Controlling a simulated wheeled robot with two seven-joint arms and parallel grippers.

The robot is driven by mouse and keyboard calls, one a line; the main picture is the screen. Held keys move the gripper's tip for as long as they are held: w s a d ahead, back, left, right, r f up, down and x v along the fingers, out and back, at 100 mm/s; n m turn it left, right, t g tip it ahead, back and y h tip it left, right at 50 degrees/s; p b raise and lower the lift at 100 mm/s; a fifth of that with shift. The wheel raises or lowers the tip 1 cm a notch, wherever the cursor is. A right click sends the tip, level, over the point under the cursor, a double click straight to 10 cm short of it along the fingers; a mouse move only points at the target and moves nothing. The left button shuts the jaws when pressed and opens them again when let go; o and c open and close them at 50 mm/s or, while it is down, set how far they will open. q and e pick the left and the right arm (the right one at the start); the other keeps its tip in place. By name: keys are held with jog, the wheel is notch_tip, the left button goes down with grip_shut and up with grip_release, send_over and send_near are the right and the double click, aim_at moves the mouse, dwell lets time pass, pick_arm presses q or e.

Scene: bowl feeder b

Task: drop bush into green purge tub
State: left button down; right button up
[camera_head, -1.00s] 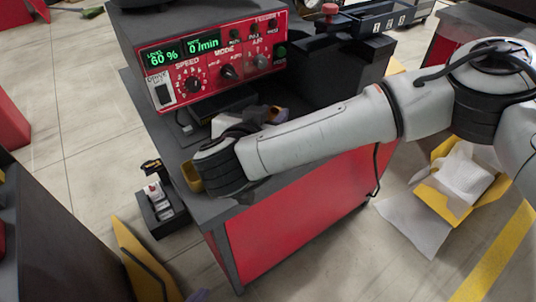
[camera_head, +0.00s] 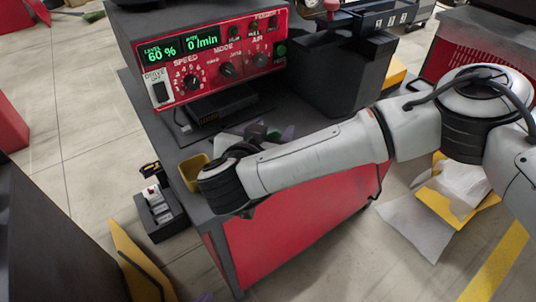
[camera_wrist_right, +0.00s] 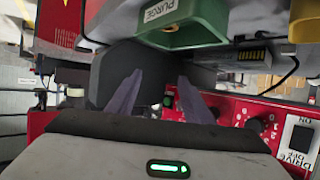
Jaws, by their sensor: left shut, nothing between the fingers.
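The green purge tub (camera_wrist_right: 185,28), with a PURGE label, shows at the top of the right wrist view. In the head view my right wrist mostly covers its area. My right gripper (camera_wrist_right: 160,80) has its two purple fingers apart with a gap between them, and the tub lies beyond the tips. In the head view the right gripper (camera_head: 277,133) is partly hidden by its wrist, over the bench top.
A yellow tub (camera_head: 191,170) stands at the bench's left edge, beside my right wrist. The red control panel (camera_head: 215,62) and a dark bin (camera_head: 335,75) stand behind. A small dark rack (camera_head: 160,212) is left of the bench. A yellow box (camera_head: 460,190) lies on the floor right.

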jog(key=b+v, duration=0.1)
jog(key=v, duration=0.9)
jog(key=shift+s, duration=0.15)
jog(key=shift+r, duration=0.1)
